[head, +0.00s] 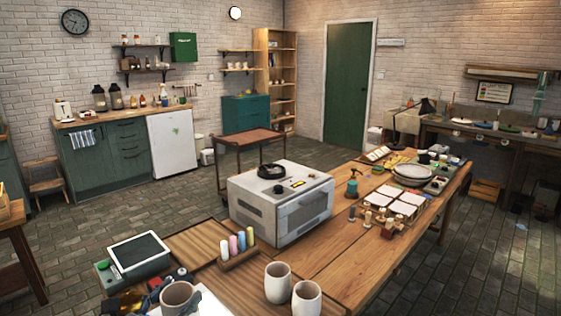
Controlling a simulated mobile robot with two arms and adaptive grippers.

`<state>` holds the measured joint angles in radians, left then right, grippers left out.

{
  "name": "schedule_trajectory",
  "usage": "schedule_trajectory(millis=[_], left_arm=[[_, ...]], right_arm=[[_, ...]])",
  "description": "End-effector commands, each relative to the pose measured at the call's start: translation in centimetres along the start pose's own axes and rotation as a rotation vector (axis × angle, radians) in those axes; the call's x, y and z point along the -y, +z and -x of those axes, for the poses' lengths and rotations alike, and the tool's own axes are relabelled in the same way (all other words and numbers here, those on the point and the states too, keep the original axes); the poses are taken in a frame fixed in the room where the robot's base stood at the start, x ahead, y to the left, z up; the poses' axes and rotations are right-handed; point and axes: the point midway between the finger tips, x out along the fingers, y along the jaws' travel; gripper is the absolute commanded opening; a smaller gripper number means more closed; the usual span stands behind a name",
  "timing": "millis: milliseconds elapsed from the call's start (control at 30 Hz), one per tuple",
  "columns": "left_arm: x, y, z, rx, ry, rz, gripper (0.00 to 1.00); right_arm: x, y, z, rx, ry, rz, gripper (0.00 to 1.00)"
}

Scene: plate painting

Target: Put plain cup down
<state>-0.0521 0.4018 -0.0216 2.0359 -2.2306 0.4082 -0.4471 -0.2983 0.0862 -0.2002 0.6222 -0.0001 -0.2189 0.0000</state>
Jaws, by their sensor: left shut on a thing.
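A plain grey-brown cup (178,298) is upright at the bottom edge of the head view, left of the middle. My left gripper (168,282) is shut on this cup at its left and far side. The cup's lower part is cut off by the picture edge, so I cannot tell whether it touches the surface below. A white sheet or board lies under and right of it. Two pale cups stand on the wooden table to the right, one (278,284) slightly behind the other (306,299). My right gripper is not in view.
A scale-like device with a dark top (139,254) stands behind the held cup. A rack of coloured bottles (238,245) and a white kiln-like oven (281,204) stand farther back. White tiles (398,201) and plates (411,172) occupy the far table. Bare wood (350,262) lies right of the pale cups.

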Motion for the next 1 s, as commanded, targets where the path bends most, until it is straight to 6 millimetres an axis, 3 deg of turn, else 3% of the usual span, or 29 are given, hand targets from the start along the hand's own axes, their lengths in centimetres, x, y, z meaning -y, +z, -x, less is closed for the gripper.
schedule_trajectory(millis=[367,667,833,1000], left_arm=[[-3.2,0.0,1.6,-0.002,-0.005,-0.002,0.04],[1.6,-3.6,5.3,-0.007,-0.080,-0.001,0.04],[5.8,-5.8,9.3,-0.009,-0.131,0.003,0.04],[9.4,-6.7,13.5,-0.004,-0.153,0.007,0.04]], right_arm=[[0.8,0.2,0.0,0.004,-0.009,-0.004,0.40],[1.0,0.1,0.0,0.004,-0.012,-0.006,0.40],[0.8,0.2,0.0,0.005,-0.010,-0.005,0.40],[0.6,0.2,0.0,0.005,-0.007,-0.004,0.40]])
